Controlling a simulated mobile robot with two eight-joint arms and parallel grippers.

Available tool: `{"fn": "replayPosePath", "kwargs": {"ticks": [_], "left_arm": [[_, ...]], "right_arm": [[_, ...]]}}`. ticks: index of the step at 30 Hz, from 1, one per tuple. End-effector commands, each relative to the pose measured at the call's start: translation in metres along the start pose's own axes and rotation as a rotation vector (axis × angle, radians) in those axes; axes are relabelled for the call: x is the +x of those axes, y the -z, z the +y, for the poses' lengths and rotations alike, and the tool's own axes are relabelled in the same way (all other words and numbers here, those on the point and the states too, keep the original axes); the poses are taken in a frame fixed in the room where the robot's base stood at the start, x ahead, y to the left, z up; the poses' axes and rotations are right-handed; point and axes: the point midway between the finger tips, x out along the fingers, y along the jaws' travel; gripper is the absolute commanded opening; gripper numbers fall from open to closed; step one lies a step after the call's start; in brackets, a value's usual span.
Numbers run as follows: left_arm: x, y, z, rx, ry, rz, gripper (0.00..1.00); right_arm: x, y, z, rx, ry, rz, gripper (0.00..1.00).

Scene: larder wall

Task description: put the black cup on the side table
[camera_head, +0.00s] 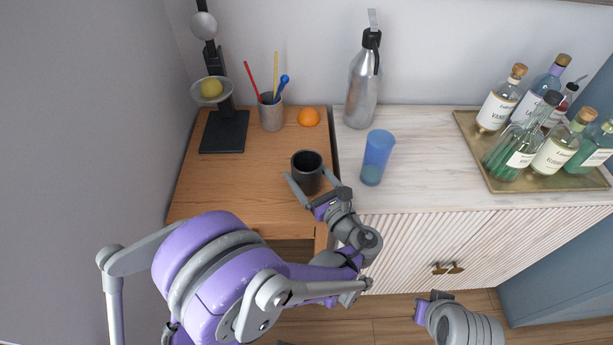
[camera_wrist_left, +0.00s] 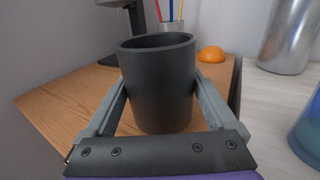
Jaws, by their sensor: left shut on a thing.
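The black cup (camera_head: 307,160) is upright between the fingers of my left gripper (camera_head: 308,178), over the front right part of the wooden side table (camera_head: 225,185). In the left wrist view the black cup (camera_wrist_left: 158,85) fills the middle, with a finger of my left gripper (camera_wrist_left: 160,105) on each side of it. The gripper is shut on the cup. The cup's base is close to the wooden top; I cannot tell for sure whether it touches. My right gripper (camera_head: 430,308) shows only in part at the lower right, and its fingers are not clear.

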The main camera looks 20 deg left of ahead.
Motion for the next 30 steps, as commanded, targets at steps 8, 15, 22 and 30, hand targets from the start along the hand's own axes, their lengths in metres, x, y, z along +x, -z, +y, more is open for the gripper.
{"fn": "replayPosePath", "kwargs": {"ticks": [8, 15, 22, 30], "left_arm": [[0.0000, 0.0091, 0.0003, 0.000, 0.000, -0.001, 0.13], [-0.0001, 0.0132, 0.0003, 0.000, 0.000, 0.000, 0.94], [0.0000, 0.0122, 0.0002, 0.000, 0.000, 0.000, 1.00], [0.0007, 0.0089, 0.0001, 0.000, 0.000, 0.000, 1.00]], "right_arm": [[0.0010, -0.0007, 0.0000, 0.000, 0.000, 0.000, 0.00], [0.0046, -0.0033, 0.0000, 0.000, 0.000, -0.002, 0.00], [0.0038, -0.0027, 0.0000, 0.000, 0.000, -0.002, 0.00], [0.0012, -0.0008, 0.0000, 0.000, 0.000, -0.001, 0.00]]}}
